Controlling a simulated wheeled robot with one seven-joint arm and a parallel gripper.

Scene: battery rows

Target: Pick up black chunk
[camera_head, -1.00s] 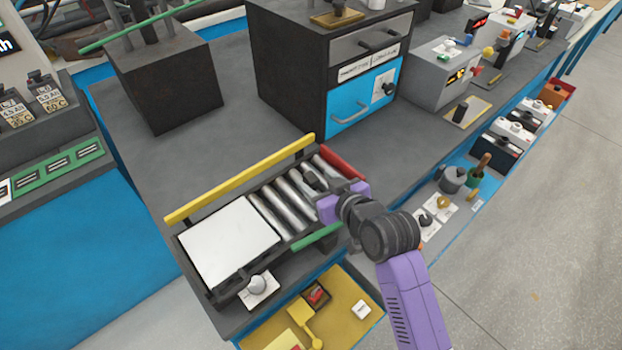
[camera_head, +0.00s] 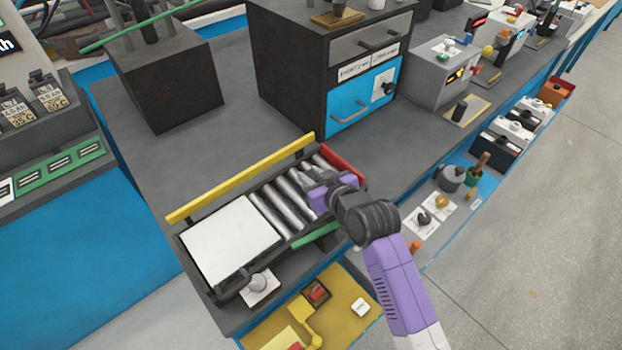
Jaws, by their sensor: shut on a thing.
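My gripper (camera_head: 322,180) is over the right end of the metal rollers (camera_head: 283,204), close to the red bar (camera_head: 342,164). It is shut on a small dark piece, which I take for the black chunk. The piece is almost wholly hidden by the dark fingers and the purple hand, so its shape does not show. I cannot tell whether it still touches the rollers.
A white plate (camera_head: 230,240) lies left of the rollers. A yellow bar (camera_head: 240,180) runs behind them and a green bar (camera_head: 315,237) in front. A black cabinet with a blue drawer (camera_head: 362,102) stands behind. The grey bench top between is clear.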

